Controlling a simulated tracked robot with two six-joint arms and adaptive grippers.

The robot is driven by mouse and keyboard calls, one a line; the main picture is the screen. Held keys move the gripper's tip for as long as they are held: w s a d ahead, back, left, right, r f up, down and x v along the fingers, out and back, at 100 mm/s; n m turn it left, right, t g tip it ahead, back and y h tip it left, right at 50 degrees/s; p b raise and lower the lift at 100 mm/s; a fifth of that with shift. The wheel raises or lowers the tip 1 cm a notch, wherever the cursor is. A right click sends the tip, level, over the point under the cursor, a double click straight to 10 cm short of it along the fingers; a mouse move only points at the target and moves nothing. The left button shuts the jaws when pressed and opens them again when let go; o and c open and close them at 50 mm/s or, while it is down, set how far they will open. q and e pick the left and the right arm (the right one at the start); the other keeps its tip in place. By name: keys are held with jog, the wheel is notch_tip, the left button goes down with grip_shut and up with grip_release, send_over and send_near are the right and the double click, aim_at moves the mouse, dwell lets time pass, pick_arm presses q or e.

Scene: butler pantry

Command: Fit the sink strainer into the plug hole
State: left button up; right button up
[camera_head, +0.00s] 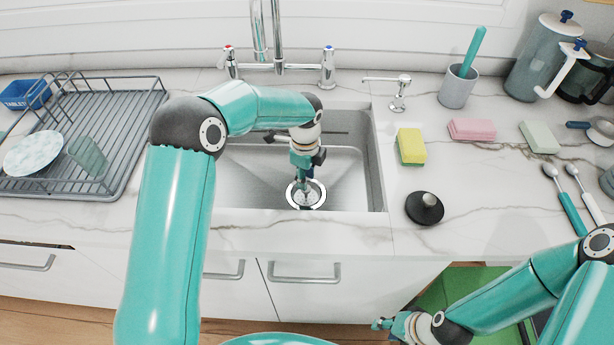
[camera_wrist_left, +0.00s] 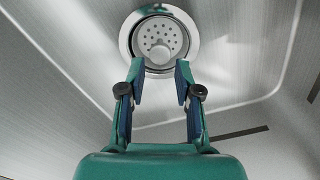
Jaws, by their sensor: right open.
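The sink strainer (camera_wrist_left: 158,32), a perforated metal disc with a pale centre knob, lies inside the bright ring of the plug hole (camera_wrist_left: 193,42) in the left wrist view. It looks roughly centred and level; how deep it sits I cannot tell. In the head view the plug hole (camera_head: 293,200) is at the sink floor's front, its middle partly hidden by my left gripper (camera_head: 305,190). My left gripper points down over it, fingers apart, with the knob showing beyond and between the tips, not clamped. My right gripper (camera_head: 382,325) is open and empty, low in front of the cabinets.
The steel sink (camera_head: 376,165) has walls around my left gripper. A black plug (camera_head: 425,208), yellow sponge (camera_head: 411,146) and soap dispenser (camera_head: 399,92) stand right of it. A dish rack (camera_head: 120,130) is left. The tap (camera_head: 277,40) rises behind.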

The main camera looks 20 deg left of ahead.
pick_arm(q)
jog(key=o, duration=0.6)
jog(key=shift+c, duration=0.2)
jog(key=shift+r, duration=0.1)
notch_tip(320, 180, up, 12)
dwell(0.3)
jog(key=shift+f, duration=0.3)
notch_tip(320, 180, down, 12)
jog(key=shift+r, duration=0.2)
dwell(0.3)
jog(key=shift+d, duration=0.1)
